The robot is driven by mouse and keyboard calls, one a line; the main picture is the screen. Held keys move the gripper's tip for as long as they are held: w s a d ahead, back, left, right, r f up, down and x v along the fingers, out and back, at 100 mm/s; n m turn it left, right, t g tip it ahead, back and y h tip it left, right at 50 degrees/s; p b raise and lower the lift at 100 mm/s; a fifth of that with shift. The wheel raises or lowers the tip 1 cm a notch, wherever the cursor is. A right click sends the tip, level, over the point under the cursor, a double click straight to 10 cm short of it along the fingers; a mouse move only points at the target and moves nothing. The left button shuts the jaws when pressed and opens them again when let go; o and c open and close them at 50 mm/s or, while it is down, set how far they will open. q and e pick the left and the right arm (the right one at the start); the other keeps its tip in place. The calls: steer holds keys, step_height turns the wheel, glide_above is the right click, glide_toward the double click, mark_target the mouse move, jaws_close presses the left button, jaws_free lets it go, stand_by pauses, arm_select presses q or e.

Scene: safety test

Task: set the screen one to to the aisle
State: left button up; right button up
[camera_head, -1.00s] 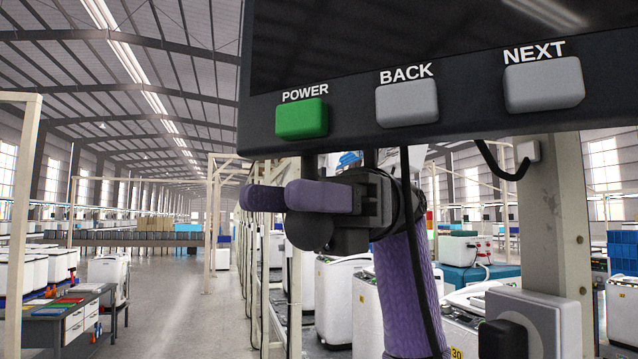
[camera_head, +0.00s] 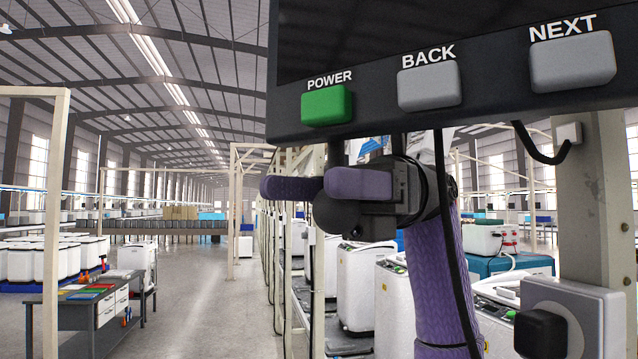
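The screen (camera_head: 400,42) hangs at the upper right, cut off by the top and right picture edges; its visible display part is dark. On its lower bezel are a green POWER button (camera_head: 326,105), a grey BACK button (camera_head: 429,87) and a grey NEXT button (camera_head: 572,62).
A cream post (camera_head: 590,190) with a grey box (camera_head: 585,305) stands at the right, with a cable (camera_head: 535,150) near the screen. White machines (camera_head: 365,280) line the right side. A desk (camera_head: 95,318) stands at left. The aisle floor (camera_head: 215,310) is clear.

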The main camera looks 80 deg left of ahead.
arm_select(q)
steer(key=p+v, duration=0.1)
steer(key=v, duration=0.6)
steer(key=shift+w+a+p, duration=0.15)
steer(key=shift+p, duration=0.15)
